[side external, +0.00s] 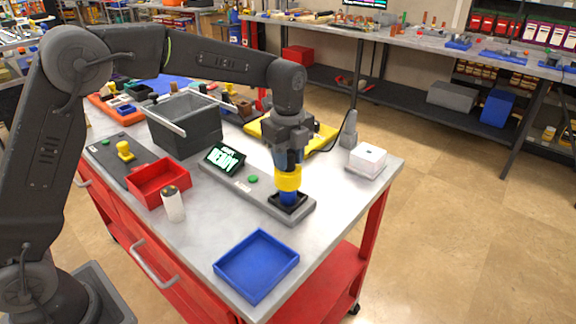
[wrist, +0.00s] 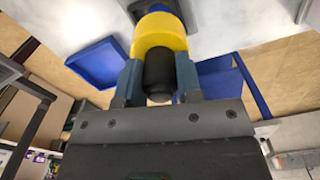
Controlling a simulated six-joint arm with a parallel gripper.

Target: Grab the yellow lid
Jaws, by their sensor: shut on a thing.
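The yellow lid (side external: 288,178) sits over a blue body (side external: 289,197), which stands upright in a black square socket on the grey fixture (side external: 240,184). My gripper (side external: 287,160) points down from above the lid. In the wrist view, the blue-grey fingers of my gripper (wrist: 159,72) are shut on the lid, on either side of a dark round knob (wrist: 159,78). The lid's yellow ring (wrist: 158,32) shows just past the fingertips. A small part of the blue body shows beyond it. I cannot tell whether lid and body are joined.
A small screen (side external: 225,158) and a green button (side external: 253,179) are on the fixture. An empty blue tray (side external: 257,265) lies at the front. A red tray (side external: 158,184), a white cylinder (side external: 172,204), a grey bin (side external: 184,127) and a white box (side external: 368,159) stand around.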

